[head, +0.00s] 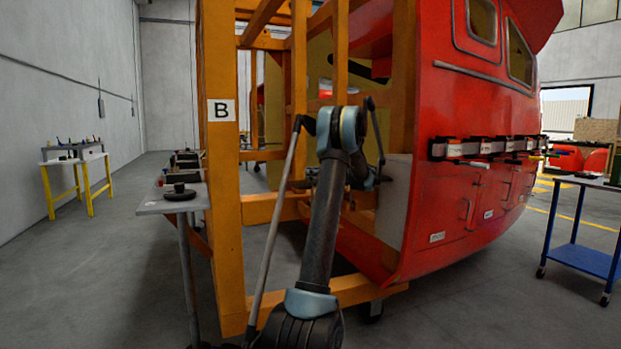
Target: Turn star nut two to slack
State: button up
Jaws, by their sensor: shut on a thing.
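My arm (324,220) rises from the bottom middle of the head view to a pale joint ring (348,130) in front of the orange frame. My gripper is hidden behind the arm, so its jaws and anything in them do not show. Small dark parts (366,178) show just right of the arm, beside a grey panel (394,200); I cannot tell what they are. Star nut two cannot be made out, and how it stands on the frame is hidden.
The orange frame marked B (221,110) stands close on the left, joined to the red nosecone (460,120). A grey side table (176,205) carries dark parts. A blue trolley (585,255) stands at the right. The floor between is clear.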

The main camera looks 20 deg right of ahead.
jog(key=o, duration=1.1)
jog(key=shift+w, duration=0.1)
jog(key=v, duration=1.2)
jog(key=shift+f, duration=0.15)
